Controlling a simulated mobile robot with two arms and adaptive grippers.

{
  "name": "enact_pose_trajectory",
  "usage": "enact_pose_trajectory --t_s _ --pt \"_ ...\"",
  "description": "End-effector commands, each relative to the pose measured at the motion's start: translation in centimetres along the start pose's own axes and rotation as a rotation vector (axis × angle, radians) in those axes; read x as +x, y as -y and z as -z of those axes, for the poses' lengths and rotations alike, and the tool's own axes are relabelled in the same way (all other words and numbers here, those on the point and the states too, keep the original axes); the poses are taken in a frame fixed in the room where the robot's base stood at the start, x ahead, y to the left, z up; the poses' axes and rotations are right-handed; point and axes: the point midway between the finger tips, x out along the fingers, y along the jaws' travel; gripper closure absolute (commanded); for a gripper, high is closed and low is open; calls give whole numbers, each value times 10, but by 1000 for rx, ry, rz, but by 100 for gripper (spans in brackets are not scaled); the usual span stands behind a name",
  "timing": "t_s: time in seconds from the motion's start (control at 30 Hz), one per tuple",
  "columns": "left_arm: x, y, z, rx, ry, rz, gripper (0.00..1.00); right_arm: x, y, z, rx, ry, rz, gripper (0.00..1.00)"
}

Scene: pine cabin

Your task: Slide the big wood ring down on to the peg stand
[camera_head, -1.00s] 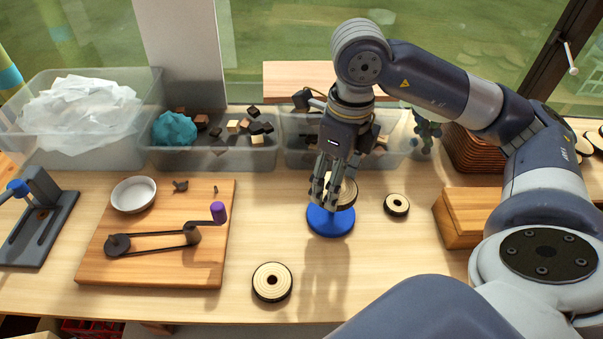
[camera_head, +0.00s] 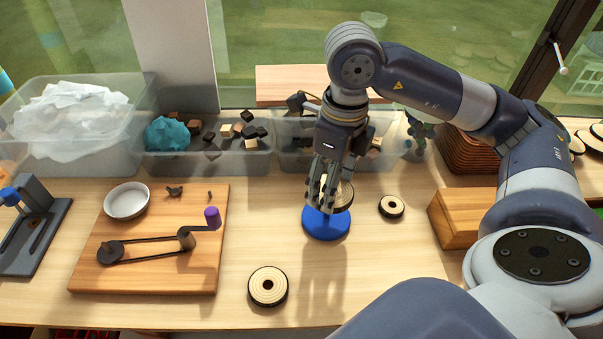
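A wood ring with pale, banded faces and a dark edge (camera_head: 344,197), which I take to be the big ring, is at the fingers of my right gripper (camera_head: 323,197). The fingers hide its left part. The ring is tilted or seen partly edge-on, just above the round blue base of the peg stand (camera_head: 326,228). The peg is hidden behind the fingers and ring, so I cannot tell whether the ring is around it. The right gripper points down and looks closed on the ring. My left gripper is not in view.
Another wood ring (camera_head: 268,287) lies at the front, and a smaller one (camera_head: 391,207) lies right of the stand. A board with a crank (camera_head: 150,270) is at left. Clear bins (camera_head: 208,162) line the back. A wooden block (camera_head: 462,218) stands at right.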

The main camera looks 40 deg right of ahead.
Motion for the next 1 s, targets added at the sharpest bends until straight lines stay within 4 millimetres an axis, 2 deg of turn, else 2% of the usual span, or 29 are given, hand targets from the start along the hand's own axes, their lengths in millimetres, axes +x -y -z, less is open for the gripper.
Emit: enact_pose_trajectory --t_s 0.77,0.8,0.9,1.0 --pt "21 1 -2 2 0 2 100 22 1 1 3 0 1 61" --pt "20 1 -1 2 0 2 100 22 1 1 3 -1 1 36" --pt "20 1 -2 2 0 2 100 22 1 1 3 -1 1 15" --pt "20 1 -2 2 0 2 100 22 1 1 3 -1 1 15"
